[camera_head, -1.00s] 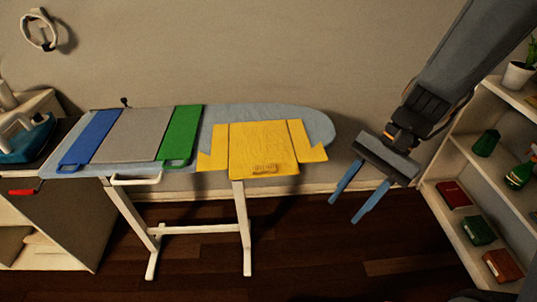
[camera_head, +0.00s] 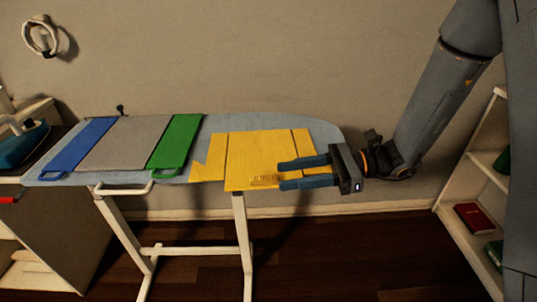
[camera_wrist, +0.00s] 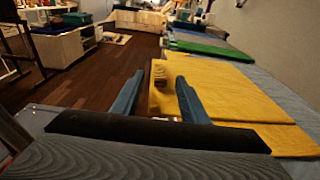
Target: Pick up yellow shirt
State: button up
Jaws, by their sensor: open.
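The yellow shirt (camera_head: 255,153) lies flat and folded on the right part of the ironing board, with a small brown patch near its front edge. It also shows in the wrist view (camera_wrist: 228,84), to the right of and between my fingers. My gripper (camera_head: 282,173) is level and points left, with its two blue fingers apart over the front right part of the shirt. In the wrist view the brown patch sits between the fingertips. Nothing is held. I cannot tell whether the fingers touch the cloth.
The ironing board (camera_head: 60,170) has a grey panel (camera_head: 125,143) flanked by a blue strip (camera_head: 85,145) and a green strip (camera_head: 178,142). An iron (camera_head: 22,145) stands on the cabinet at left. A white shelf (camera_head: 465,190) stands at right. The wall is close behind.

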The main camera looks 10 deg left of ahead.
aim_at(266, 177)
jog(key=x, duration=0.4)
jog(key=shift+r, duration=0.15)
grip_shut()
